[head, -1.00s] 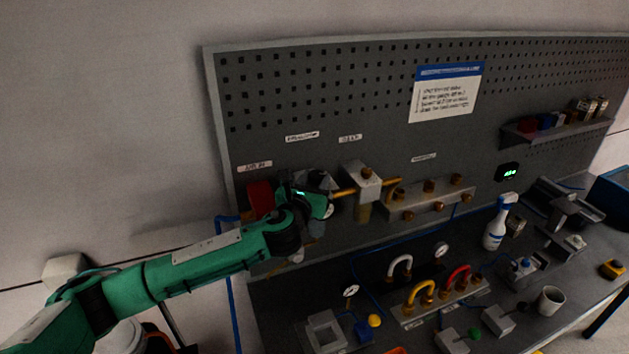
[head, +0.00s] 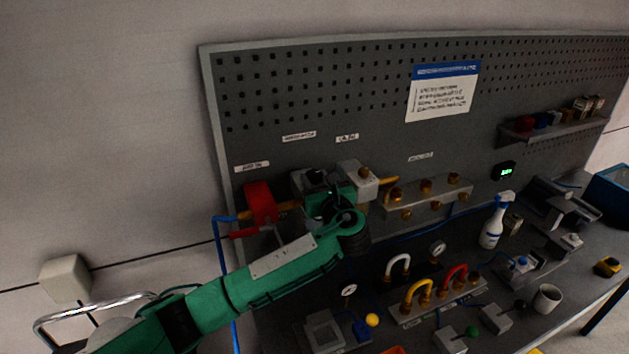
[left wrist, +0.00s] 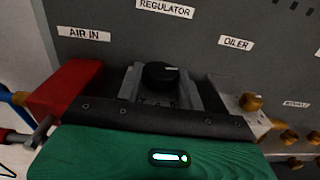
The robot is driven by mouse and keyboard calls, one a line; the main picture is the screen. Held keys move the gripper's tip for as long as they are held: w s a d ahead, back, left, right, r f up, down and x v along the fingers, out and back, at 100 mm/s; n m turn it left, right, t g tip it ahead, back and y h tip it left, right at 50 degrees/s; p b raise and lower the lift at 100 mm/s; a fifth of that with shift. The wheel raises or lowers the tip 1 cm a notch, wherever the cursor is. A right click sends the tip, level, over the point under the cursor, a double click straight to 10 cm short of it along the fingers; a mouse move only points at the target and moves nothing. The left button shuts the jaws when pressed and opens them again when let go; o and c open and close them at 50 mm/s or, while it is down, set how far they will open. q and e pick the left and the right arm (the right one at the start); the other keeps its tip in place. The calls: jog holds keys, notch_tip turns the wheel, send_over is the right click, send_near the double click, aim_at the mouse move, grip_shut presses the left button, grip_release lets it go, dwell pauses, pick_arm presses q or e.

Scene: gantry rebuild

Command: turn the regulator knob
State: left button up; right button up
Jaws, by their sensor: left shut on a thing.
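The black regulator knob (left wrist: 160,76) sits under the REGULATOR label (left wrist: 165,8) in the left wrist view, with a pale mark on its top. The grey fingers of my left gripper (left wrist: 159,88) stand on both sides of it and are shut on it. In the head view, my left gripper (head: 318,181) is at the regulator, between the red air-in valve and the oiler. My green wrist hides much of the regulator body there. My right gripper is not in view.
The red air-in valve (head: 260,203) is close on the left and the pale oiler block (head: 358,180) close on the right. A manifold with brass fittings (head: 428,197) is further right. Hoses, gauges and a spray bottle (head: 495,222) are on the bench below.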

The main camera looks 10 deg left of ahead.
pick_arm(q)
jog(key=n+g+y, duration=0.3)
jog(key=shift+w+d+y, duration=0.15)
jog(key=shift+d+y, duration=0.15)
jog(key=n+g+y, duration=0.1)
jog(key=g, duration=0.1)
jog(key=n+g+y, duration=0.2)
jog(key=shift+w+d, duration=0.1)
jog(key=shift+w, duration=0.1)
jog(key=shift+w+n+g+y, duration=0.1)
jog(key=shift+n+g+y, duration=0.3)
jog(key=shift+n+g, duration=0.7)
jog(key=shift+w+n+g+y, duration=0.1)
jog(key=shift+n+g+y, duration=0.45)
jog(key=shift+g, duration=0.85)
jog(key=shift+n+g, duration=0.45)
jog(key=shift+g, duration=0.05)
jog(key=o, duration=1)
jog(key=shift+w, duration=0.1)
